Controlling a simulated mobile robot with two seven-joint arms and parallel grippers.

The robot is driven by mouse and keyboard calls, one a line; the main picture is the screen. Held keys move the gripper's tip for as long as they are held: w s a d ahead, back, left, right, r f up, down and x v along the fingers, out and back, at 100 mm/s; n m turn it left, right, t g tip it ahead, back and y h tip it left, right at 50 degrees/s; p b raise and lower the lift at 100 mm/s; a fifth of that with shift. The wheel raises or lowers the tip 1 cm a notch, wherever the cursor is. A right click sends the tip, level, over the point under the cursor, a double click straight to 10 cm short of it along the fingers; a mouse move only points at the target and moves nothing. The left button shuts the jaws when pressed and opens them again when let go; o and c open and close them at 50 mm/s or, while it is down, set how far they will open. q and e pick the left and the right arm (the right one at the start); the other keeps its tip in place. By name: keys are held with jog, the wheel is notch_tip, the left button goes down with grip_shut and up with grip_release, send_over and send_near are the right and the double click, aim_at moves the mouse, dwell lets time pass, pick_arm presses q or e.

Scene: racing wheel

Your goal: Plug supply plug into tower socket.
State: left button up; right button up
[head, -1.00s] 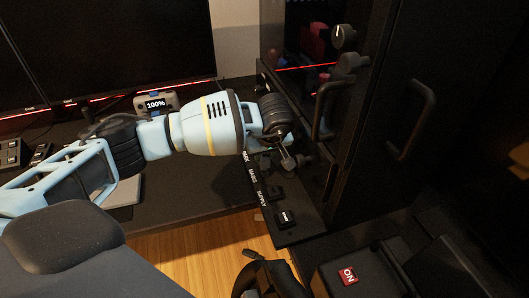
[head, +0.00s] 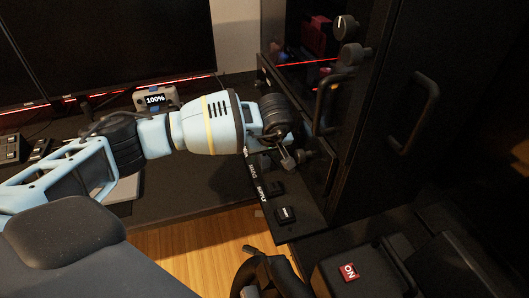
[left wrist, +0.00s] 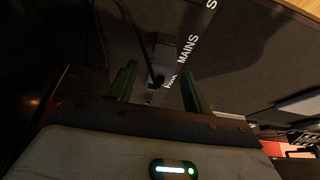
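White lettering, including MAINS (left wrist: 188,49), runs beside the block. In the head view the SUPPLY label (head: 262,193) is on the strip, beside small dark blocks (head: 286,214). I cannot tell which block is the supply plug or where the tower socket is. My right gripper is out of view.
Knobs (head: 345,27) and handles (head: 410,115) stick out from the tower close to my left gripper. A grey box reading 100% (head: 155,99) stands on the desk behind my arm. A red ON switch (head: 349,271) and a dark wheel (head: 265,273) are at the bottom.

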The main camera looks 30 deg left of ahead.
pick_arm(q)
jog(key=v, duration=0.8)
jog(key=shift+s+f, duration=0.1)
jog(key=shift+f, duration=0.05)
dwell(0.8)
